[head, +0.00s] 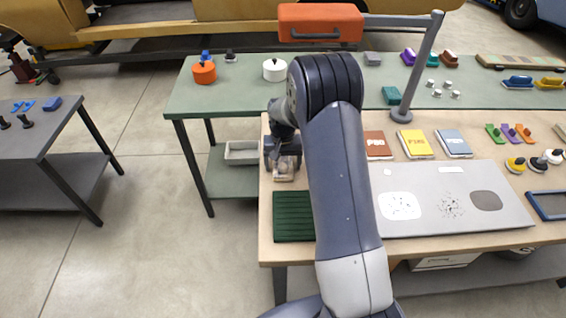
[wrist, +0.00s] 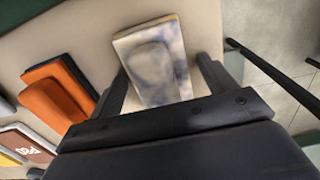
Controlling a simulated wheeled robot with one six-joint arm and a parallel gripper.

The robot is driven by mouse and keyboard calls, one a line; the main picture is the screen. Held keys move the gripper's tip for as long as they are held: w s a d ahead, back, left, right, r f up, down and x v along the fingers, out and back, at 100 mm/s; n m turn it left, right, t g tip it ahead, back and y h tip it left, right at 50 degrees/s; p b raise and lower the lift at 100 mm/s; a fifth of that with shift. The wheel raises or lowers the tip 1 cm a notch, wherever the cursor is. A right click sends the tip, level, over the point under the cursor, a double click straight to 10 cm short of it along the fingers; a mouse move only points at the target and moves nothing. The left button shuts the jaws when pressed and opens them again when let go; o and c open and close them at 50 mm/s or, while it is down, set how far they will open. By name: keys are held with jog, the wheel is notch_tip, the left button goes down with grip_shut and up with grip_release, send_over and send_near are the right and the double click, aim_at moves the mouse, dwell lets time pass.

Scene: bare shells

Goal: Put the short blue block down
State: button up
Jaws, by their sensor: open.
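My gripper (head: 283,165) is low over the left end of the wooden table, and its jaws are open. In the wrist view my gripper (wrist: 162,78) has one finger on each side of a short, pale block with smudged blue patches (wrist: 152,60) and a raised grip on top. The block lies flat on the tabletop, and a little of it shows beige below my gripper in the head view (head: 283,177). I cannot tell whether either finger touches it. No plainly blue block is between the fingers.
An orange block with a raised grip (wrist: 58,92) lies close left of my gripper in the wrist view. A dark green ribbed mat (head: 293,217) lies nearer on the table. Booklets, including a yellow one (head: 415,144), and a grey board (head: 450,225) lie to the right.

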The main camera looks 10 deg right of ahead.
aim_at(283, 158)
notch_tip(283, 158, up, 12)
jog(key=b, duration=0.1)
jog(key=shift+r, duration=0.15)
dwell(0.4)
notch_tip(283, 158, down, 12)
jog(key=shift+r+p, duration=0.1)
jog(key=shift+p, duration=0.65)
jog(key=shift+r+b, duration=0.4)
jog(key=shift+r, duration=0.9)
